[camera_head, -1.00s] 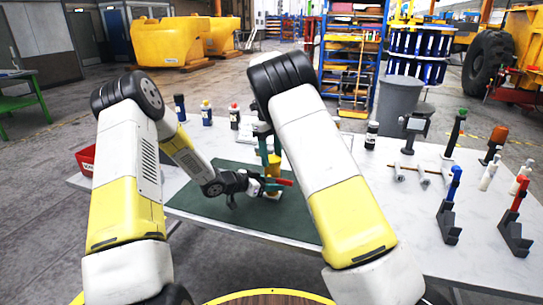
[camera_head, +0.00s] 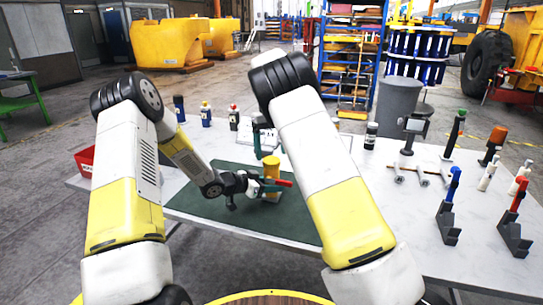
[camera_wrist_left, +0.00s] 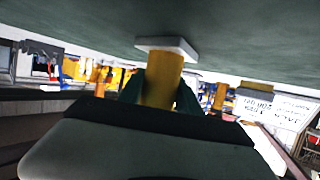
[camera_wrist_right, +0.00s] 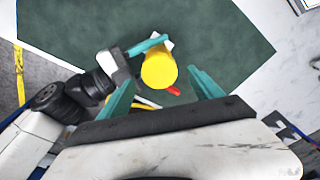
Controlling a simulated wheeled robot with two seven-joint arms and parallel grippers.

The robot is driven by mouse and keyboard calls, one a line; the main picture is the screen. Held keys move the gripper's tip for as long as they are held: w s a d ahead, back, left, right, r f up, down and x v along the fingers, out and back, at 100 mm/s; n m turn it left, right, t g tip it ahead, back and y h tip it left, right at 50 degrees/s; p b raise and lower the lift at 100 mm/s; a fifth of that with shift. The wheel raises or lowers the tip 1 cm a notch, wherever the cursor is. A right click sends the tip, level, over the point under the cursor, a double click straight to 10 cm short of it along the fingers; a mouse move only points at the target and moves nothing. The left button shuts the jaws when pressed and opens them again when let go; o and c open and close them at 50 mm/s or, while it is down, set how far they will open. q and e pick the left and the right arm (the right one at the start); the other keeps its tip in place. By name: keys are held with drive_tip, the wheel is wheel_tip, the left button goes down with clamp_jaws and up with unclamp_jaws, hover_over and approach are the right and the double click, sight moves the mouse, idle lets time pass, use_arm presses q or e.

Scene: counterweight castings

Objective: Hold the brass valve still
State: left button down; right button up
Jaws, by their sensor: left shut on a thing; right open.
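The brass valve is a yellow cylinder (camera_head: 271,167) with a red handle and a pale base, upright on the dark green mat (camera_head: 225,210). It also shows in the left wrist view (camera_wrist_left: 163,82) and the right wrist view (camera_wrist_right: 158,69). My left gripper (camera_head: 262,185) is shut on the valve from the side, its teal fingers around the cylinder. My right gripper (camera_head: 267,148) is open above the valve; in the right wrist view its teal fingers (camera_wrist_right: 163,83) stand apart on either side of the cylinder's top. My right forearm hides part of the table.
On the white table (camera_head: 400,240), bottles (camera_head: 206,115) stand at the back left and a red bin (camera_head: 86,160) at the left edge. Several tools in dark stands, including a blue-handled one (camera_head: 452,190), stand at the right. The mat's left part is clear.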

drive_tip(key=shift+r, duration=0.95)
drive_tip(key=shift+c, duration=0.3)
